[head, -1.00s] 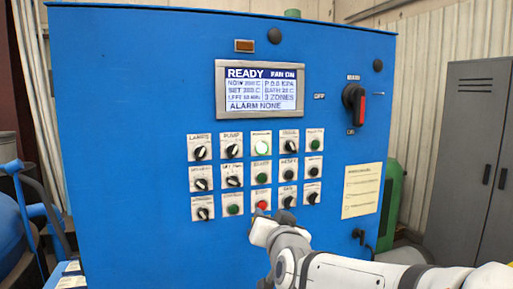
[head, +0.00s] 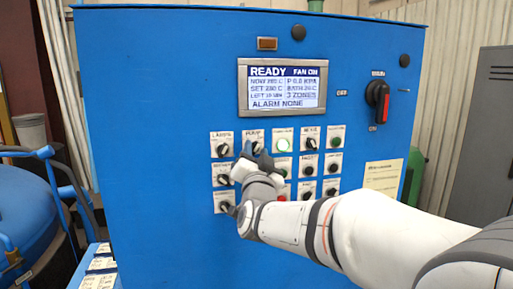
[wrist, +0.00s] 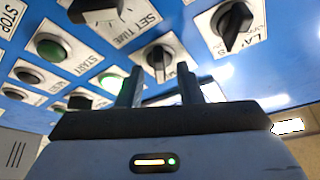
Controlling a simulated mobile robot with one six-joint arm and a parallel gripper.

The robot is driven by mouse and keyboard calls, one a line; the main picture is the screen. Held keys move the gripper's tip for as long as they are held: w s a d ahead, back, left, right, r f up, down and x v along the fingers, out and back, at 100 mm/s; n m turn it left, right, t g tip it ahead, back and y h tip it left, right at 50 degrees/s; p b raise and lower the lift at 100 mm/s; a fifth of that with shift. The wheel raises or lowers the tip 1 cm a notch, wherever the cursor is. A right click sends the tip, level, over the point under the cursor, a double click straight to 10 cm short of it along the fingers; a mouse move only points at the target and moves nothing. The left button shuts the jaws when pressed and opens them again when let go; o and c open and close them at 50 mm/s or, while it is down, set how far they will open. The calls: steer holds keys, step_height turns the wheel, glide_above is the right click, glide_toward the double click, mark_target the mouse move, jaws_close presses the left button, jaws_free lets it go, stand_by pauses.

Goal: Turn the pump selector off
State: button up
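The pump selector, a black knob on a white plate, shows in the wrist view (wrist: 158,58) between my fingertips. In the head view its plate (head: 252,135) is in the top row, second from left; my gripper partly hides the knob. My gripper (head: 254,150) is in front of the blue panel, at that knob. In the wrist view my gripper (wrist: 160,82) is open, one finger on each side of the knob. I cannot tell whether the fingers touch it. The knob's exact setting is hard to read.
The lamps knob (wrist: 232,25) is close beside the pump selector. More knobs and buttons sit below, partly behind my arm. The display (head: 284,87) reads READY, FAN ON, ALARM NONE. A red-handled main switch (head: 379,100) is at right.

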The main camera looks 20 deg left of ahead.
steer(key=shift+w, duration=0.1)
steer(key=shift+c, duration=0.4)
jaws_close()
